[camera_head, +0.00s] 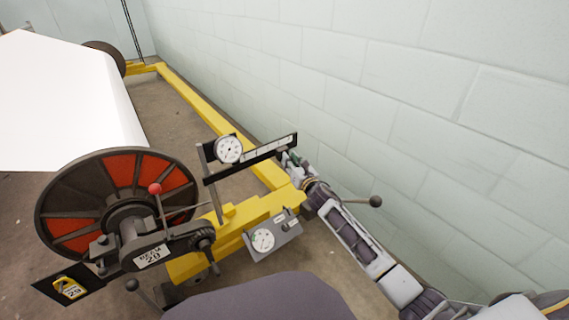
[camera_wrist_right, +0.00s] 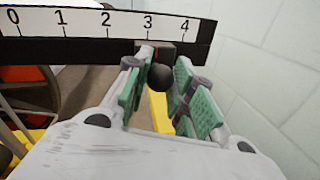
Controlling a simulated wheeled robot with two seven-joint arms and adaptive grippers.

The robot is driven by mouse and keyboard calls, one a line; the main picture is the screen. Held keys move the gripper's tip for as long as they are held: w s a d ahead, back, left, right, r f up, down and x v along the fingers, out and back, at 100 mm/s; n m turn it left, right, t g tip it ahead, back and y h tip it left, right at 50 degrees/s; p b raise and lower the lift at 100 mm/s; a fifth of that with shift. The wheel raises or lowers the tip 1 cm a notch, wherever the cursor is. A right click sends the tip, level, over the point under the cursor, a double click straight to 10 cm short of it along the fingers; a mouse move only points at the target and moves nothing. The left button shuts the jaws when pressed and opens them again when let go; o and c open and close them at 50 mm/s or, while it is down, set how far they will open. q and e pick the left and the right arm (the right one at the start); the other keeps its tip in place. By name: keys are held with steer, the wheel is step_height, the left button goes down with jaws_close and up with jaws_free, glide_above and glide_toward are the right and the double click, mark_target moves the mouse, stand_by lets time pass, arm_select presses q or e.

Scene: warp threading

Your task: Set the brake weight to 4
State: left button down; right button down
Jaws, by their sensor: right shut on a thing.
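The brake weight (camera_wrist_right: 161,77) shows in the right wrist view as a dark block with a black ball knob, hanging at the scale bar. The scale bar (camera_wrist_right: 75,22) is white with black numbers 0 to 4. A thin red mark at the weight stands between 3 and 4, nearer 3. My right gripper (camera_wrist_right: 164,75) has its green-padded fingers on both sides of the knob, shut on the weight. In the head view the scale bar (camera_head: 252,158) is a dark arm, and my right gripper (camera_head: 290,158) is at its right end, largely hiding the weight. My left gripper is out of view.
The red and black beam wheel (camera_head: 70,200) and a red-knobbed lever (camera_head: 155,188) stand left. A pale block wall (camera_head: 430,100) is close on the right.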

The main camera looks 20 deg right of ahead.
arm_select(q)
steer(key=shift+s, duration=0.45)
arm_select(e)
steer(key=d, duration=0.1)
steer(key=w+d, duration=0.1)
steer(key=d, duration=0.2)
steer(key=shift+w+d, duration=0.25)
steer(key=shift+w, duration=0.05)
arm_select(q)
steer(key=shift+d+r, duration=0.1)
arm_select(e)
steer(key=c, duration=1.5)
jaws_free()
steer(key=shift+d, duration=0.1)
steer(key=o, duration=0.3)
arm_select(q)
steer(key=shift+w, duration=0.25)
arm_select(e)
steer(key=shift+s+d, duration=0.3)
steer(key=shift+s, duration=1.65)
steer(key=shift+s+d, duration=0.25)
steer(key=shift+s, duration=1.75)
steer(key=shift+s+d, duration=0.3)
steer(key=shift+s, duration=1.65)
